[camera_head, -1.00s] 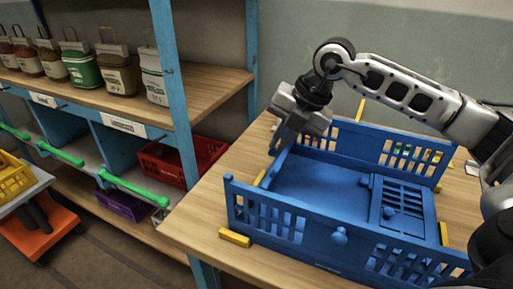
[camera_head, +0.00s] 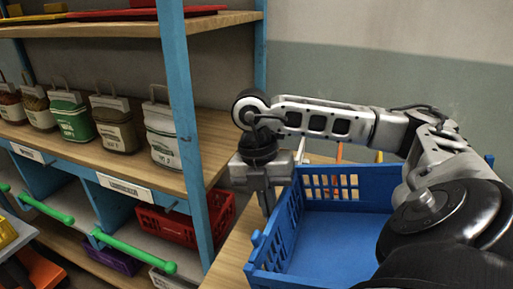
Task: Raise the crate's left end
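The blue crate (camera_head: 340,240) stands on the wooden table, with its slotted left end wall (camera_head: 284,222) and slotted back wall in view. Its right part is hidden behind my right arm. My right gripper (camera_head: 267,205) points down at the crate's left end, with its fingers by the top of that wall. The view does not show clearly whether the fingers are closed on the wall, or whether this end is off the table. My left gripper is out of view.
The wooden table (camera_head: 234,252) shows as a narrow strip left of the crate. A blue-framed shelf (camera_head: 190,130) with several labelled sacks stands to the left. A red crate (camera_head: 168,226) sits on its lower level. A grey-green wall is behind.

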